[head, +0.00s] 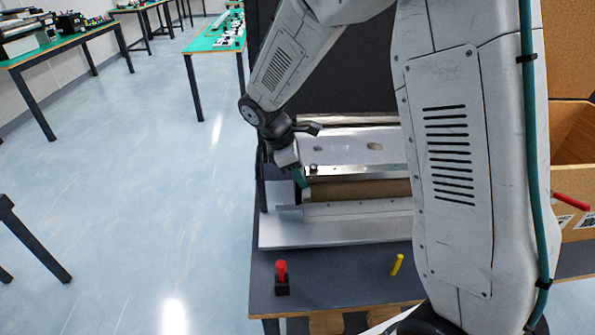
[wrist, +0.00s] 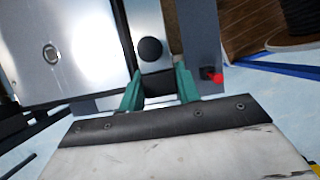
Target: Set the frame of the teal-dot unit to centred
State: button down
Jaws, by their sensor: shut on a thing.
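The conveyor unit (head: 330,232), with a pale metal base and a brown roller belt, sits on the dark table. It also shows in the wrist view (wrist: 80,45) as a shiny metal plate. My gripper (head: 302,179) is at the unit's left end, low beside the belt. In the wrist view the teal fingers of my gripper (wrist: 160,84) are shut on a narrow dark part of the frame (wrist: 158,84), just below a black round knob (wrist: 150,50). The fingers hide much of the gripped part. No teal dot is visible, and my arm hides the unit's right end.
A red-topped lever (head: 281,272) and a yellow peg (head: 397,265) stand on the table in front of the unit. A cardboard box (head: 577,140) is at the right. Green-topped tables (head: 215,38) stand farther back.

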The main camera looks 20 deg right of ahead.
jog(key=c, duration=1.3)
grip_release()
jog(key=v, duration=0.8)
jog(key=shift+d+f, duration=0.1)
jog(key=s+d+r+m+t+y, duration=0.1)
jog(key=s+r+m, duration=0.2)
jog(key=s, duration=0.7)
jog(key=s+d+r+m+t+y, duration=0.1)
jog(key=s+d+r+m+y, duration=0.1)
jog(key=s+m, duration=0.4)
jog(key=s+d+r+m+y, duration=0.1)
jog(key=s+r+m, duration=0.3)
jog(key=s, duration=0.9)
jog(key=shift+s+d+r+m+t, duration=0.2)
jog(key=shift+s+d+m+t, duration=0.15)
jog(key=shift+d+m, duration=0.35)
